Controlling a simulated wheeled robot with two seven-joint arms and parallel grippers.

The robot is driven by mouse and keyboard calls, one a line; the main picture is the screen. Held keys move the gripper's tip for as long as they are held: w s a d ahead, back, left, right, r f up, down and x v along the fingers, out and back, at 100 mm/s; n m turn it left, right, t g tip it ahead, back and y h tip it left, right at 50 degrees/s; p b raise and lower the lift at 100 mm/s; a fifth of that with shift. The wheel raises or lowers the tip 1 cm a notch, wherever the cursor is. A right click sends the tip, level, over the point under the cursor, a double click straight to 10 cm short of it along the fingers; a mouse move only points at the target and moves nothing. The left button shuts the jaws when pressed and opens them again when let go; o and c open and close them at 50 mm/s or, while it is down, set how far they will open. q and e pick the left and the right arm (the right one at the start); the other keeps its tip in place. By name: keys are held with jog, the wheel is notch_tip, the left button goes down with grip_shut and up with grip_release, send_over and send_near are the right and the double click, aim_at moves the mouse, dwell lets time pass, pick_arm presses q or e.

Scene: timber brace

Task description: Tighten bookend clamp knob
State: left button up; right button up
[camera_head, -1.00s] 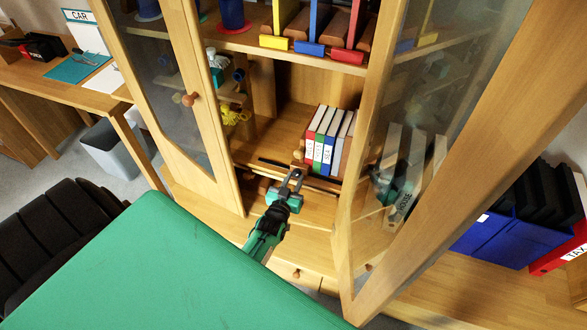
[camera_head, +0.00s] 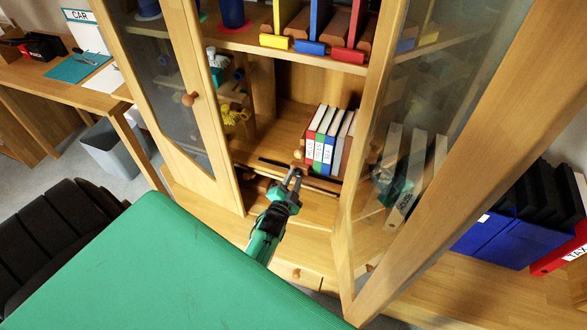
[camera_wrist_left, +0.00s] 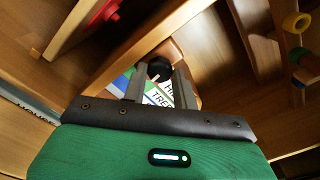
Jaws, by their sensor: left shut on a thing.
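My left gripper (camera_head: 293,179) reaches into the open cabinet, in front of the row of books (camera_head: 328,140) on the middle shelf. In the left wrist view, a round black knob (camera_wrist_left: 159,69) sits between the fingertips, and the left gripper (camera_wrist_left: 160,82) is shut on it. The book spines and a wooden bookend piece (camera_wrist_left: 178,52) show just behind the knob. In the head view the knob is hidden by the gripper, and the wooden bookend shows only partly by the books. My right gripper is in neither view.
Glass doors stand open on the left (camera_head: 165,90) and right (camera_head: 440,140) of the opening. The upper shelf (camera_head: 345,66) holds coloured bookends. Yellow cord (camera_head: 234,116) lies left of the books. Blue binders (camera_head: 490,238) stand at far right.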

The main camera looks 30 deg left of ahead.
pick_arm(q)
jog(key=shift+m, duration=0.7)
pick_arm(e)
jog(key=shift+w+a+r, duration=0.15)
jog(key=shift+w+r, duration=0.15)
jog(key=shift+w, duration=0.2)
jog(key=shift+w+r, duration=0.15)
pick_arm(q)
jog(key=o, duration=1)
jog(key=shift+c, duration=0.2)
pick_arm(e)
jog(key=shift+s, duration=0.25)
pick_arm(q)
jog(key=shift+s, duration=0.15)
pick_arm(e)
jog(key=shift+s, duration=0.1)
